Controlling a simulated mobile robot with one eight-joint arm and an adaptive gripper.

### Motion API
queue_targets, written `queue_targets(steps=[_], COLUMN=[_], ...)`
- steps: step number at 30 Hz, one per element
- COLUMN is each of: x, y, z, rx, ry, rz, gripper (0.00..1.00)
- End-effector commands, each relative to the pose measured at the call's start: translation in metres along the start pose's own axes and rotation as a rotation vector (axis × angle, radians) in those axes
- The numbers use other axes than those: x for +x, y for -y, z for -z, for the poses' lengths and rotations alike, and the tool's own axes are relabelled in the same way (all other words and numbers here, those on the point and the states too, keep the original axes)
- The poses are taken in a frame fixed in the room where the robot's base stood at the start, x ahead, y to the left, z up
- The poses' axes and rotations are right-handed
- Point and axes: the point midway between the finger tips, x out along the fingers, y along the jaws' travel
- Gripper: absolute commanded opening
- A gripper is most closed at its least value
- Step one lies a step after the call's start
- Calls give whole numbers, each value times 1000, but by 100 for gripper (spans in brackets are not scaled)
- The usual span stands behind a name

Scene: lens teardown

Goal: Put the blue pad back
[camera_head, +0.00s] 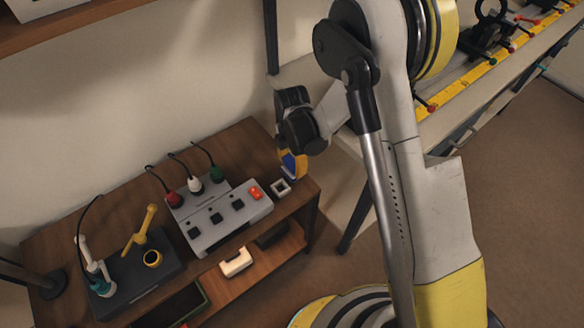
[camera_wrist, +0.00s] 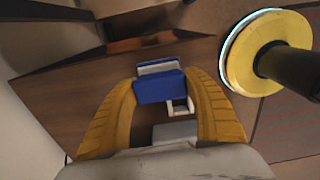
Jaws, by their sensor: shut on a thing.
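My gripper (camera_wrist: 161,78) is shut on the blue pad (camera_wrist: 160,89), which sits between its two yellow fingers in the wrist view. The pad shows a blue face and a grey strip along its far edge. In the head view my gripper (camera_head: 291,163) hangs above the right end of the wooden table, and a small part of the blue pad (camera_head: 288,161) shows there. A small white square frame with a dark middle (camera_head: 281,187) lies on the table just below my gripper. It also shows in the wrist view (camera_wrist: 188,104), partly hidden by the pad.
A grey box (camera_head: 222,218) with black, red, white and green fittings stands left of the white frame. A dark base (camera_head: 140,278) with a yellow cup and yellow and white handles stands further left. A white block (camera_head: 236,262) lies on the lower shelf. A bench (camera_head: 455,110) stands at upper right.

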Motion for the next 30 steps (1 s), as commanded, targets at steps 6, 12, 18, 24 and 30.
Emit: queue_targets(steps=[6,12,18,24,30], x=[5,9,8,6,-24], y=[0,0,0,0,0], z=[0,0,0,0,0], rx=[0,0,0,0,0], ry=[0,0,0,0,0], rz=[0,0,0,0,0], gripper=[23,58,80,80,80])
